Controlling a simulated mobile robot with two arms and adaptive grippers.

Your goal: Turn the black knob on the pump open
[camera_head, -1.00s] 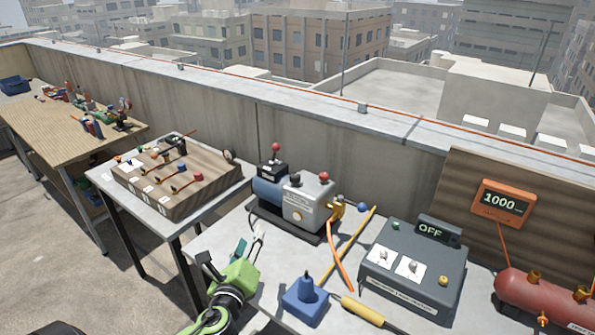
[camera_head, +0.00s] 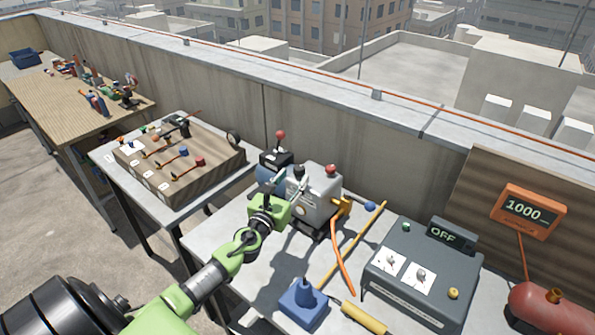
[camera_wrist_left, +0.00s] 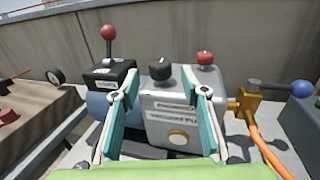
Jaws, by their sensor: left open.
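The pump (camera_head: 318,200) is a grey box with a blue motor, standing on the grey table. Its black knob (camera_wrist_left: 160,69) is on top, left of a red knob (camera_wrist_left: 204,58). In the head view the black knob is at the tip of my left gripper (camera_head: 284,178), and the gripper hides part of the pump. In the left wrist view my left gripper (camera_wrist_left: 162,93) has its two teal-padded fingers apart. The black knob shows beyond and between the fingertips, with nothing held. My right gripper is not in view.
A black box with a red-balled lever (camera_wrist_left: 108,42) sits left of the knob. A brass valve with an orange hose (camera_head: 341,250) is at the pump's right. A blue container (camera_head: 303,302) and a grey box reading OFF (camera_head: 422,272) stand on the table.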

